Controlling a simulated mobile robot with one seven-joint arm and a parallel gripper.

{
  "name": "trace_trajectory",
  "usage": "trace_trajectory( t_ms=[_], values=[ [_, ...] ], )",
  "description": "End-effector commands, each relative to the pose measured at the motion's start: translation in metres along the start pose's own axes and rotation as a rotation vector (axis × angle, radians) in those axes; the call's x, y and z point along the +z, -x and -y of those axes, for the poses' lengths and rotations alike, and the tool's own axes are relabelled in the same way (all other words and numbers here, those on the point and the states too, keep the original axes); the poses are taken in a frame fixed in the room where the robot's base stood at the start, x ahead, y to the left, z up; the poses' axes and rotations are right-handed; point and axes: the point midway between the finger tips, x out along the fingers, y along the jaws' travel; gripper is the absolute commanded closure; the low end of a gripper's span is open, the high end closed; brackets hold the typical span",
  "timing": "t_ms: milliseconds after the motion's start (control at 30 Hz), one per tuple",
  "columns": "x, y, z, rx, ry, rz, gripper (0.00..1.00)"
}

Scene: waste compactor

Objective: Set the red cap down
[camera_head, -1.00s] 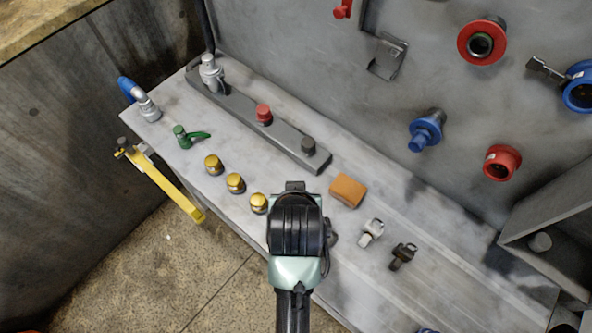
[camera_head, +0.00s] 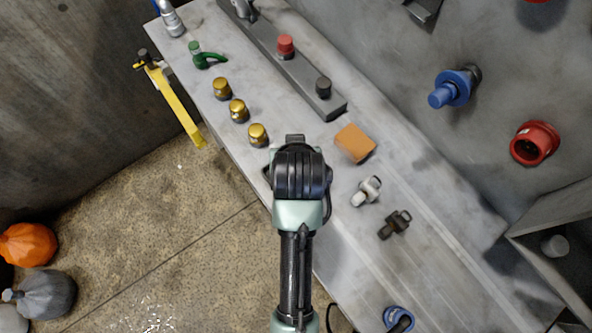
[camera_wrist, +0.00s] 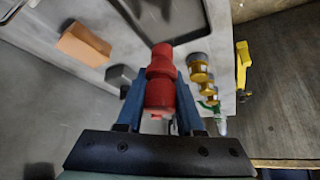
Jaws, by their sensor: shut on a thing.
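A red cap (camera_wrist: 160,90) sits between the two blue fingers of my gripper (camera_wrist: 160,82) in the wrist view, and the fingers are shut on it. It looks ribbed and stepped, with a narrower end pointing away from the camera. In the head view, my gripper (camera_head: 295,145) is seen from above, over the front part of the grey bench (camera_head: 420,265). Its fingers and the cap are hidden there beneath my wrist. I cannot tell whether the cap touches the bench.
Brass fittings (camera_head: 239,110) stand left of my gripper; an orange block (camera_head: 355,143) lies to its right. Behind is a dark bar (camera_head: 262,62) with a red knob (camera_head: 286,46). White (camera_head: 366,191) and black (camera_head: 395,224) fittings lie right. Bare bench lies between block and wall.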

Motion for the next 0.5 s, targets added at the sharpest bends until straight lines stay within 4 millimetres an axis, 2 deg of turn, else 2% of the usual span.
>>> trace_trajectory(
  t_ms=[100, 500],
  values=[
    [0.013, -0.018, -0.001, 0.001, -0.001, 0.005, 1.0],
    [0.039, -0.058, 0.0, 0.0, -0.001, 0.002, 1.0]
  ],
)
